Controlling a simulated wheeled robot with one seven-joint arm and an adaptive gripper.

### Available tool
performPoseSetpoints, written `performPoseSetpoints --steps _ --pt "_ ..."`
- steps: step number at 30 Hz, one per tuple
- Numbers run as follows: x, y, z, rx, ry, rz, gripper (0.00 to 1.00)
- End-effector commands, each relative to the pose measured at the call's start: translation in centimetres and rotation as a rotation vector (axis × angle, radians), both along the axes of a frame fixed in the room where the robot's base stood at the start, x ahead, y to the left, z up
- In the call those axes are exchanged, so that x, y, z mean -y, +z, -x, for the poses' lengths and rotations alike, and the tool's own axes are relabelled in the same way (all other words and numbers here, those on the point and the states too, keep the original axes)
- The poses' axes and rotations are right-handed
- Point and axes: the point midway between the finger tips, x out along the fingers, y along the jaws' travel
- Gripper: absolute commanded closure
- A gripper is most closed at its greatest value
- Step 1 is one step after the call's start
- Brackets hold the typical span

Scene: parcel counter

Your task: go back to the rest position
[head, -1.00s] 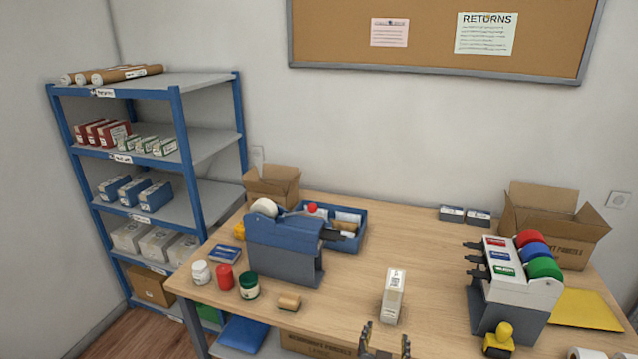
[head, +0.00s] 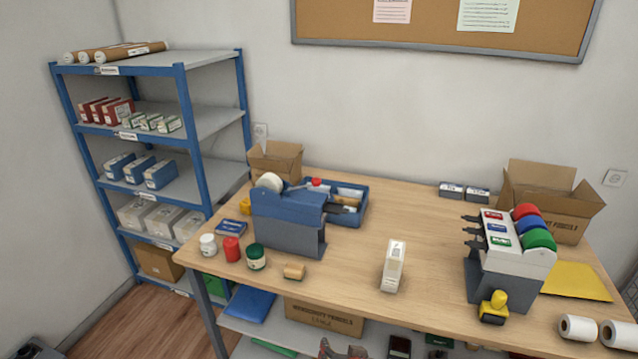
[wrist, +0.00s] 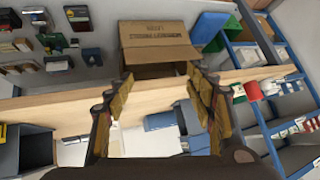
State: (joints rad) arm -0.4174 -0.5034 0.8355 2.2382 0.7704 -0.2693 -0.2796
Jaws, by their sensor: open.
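My gripper (wrist: 161,80) shows in the wrist view with its two fingers spread wide and nothing between them. The wrist view is turned over: the counter edge, a cardboard box under the counter and the blue shelf lie beyond the fingers. In the head view, I cannot make out my gripper clearly. The wooden counter (head: 340,262) fills the middle of that view.
A label dispenser (head: 505,265) and open carton (head: 555,205) stand at right. A blue-framed shelf (head: 190,130) is at left. Floor (head: 150,315) shows clear between.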

Motion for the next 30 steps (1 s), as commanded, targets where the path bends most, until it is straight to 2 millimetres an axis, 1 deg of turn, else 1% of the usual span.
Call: performPoseSetpoints --steps 1,4,6,8,11,12,14,15,17,18,21,24,25,27,30 --pt "-1.0 0.4 0.9 -0.040 0.043 -0.022 0.45" --pt "-2.7 1.6 3.6 -0.142 0.138 -0.055 0.45" --pt "-2.9 2.8 5.7 -0.214 0.197 -0.060 0.45" --pt "-2.6 4.0 7.5 -0.270 0.238 -0.051 0.45" --pt "-0.8 6.4 10.4 -0.352 0.279 -0.016 0.45" --pt "0.2 7.3 11.5 -0.379 0.289 0.006 0.45" --pt "2.0 8.9 13.0 -0.411 0.289 0.042 0.45" --pt "3.4 10.0 13.9 -0.429 0.283 0.067 0.45" --pt "5.6 11.8 15.2 -0.442 0.264 0.109 0.45" --pt "7.0 12.9 15.9 -0.443 0.248 0.136 0.45" --pt "10.0 15.9 16.7 -0.408 0.201 0.188 0.45" --pt "11.9 18.8 16.4 -0.327 0.145 0.203 0.45" --pt "12.3 19.5 16.3 -0.309 0.129 0.201 0.45" --pt "12.9 20.6 16.2 -0.280 0.102 0.196 0.45" --pt "13.4 20.8 16.2 -0.276 0.081 0.192 0.45"
